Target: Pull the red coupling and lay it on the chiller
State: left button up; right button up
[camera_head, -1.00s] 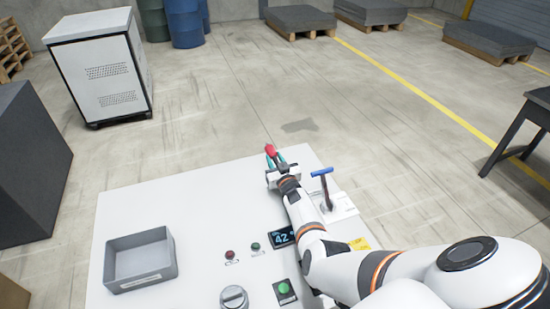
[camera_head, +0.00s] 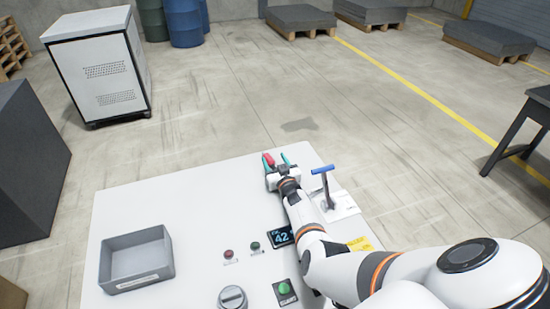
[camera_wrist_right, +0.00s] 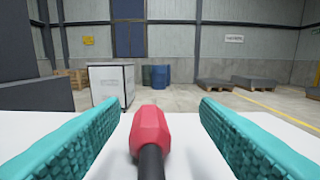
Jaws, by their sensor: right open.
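The red coupling (camera_head: 268,160) is at the far edge of the white panel top. In the right wrist view the red coupling (camera_wrist_right: 150,128) is a faceted red piece on a black stem, between the two teal fingers, with a gap on each side. My right gripper (camera_head: 277,161) is open around it and is not touching it with either finger. The wrist hides the coupling's base in the head view. The task's chiller may be the white vented cabinet (camera_head: 103,70) on the floor at the upper left; it also shows in the right wrist view (camera_wrist_right: 111,84). My left gripper is not in view.
A grey open bin (camera_head: 137,262) sits on the left of the panel top (camera_head: 190,205). A blue-handled lever (camera_head: 323,171) stands close to the right of my wrist. The middle of the panel is clear.

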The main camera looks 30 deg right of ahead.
notch_tip(320, 180, up, 10)
jog(key=p, duration=0.3)
dwell(0.8)
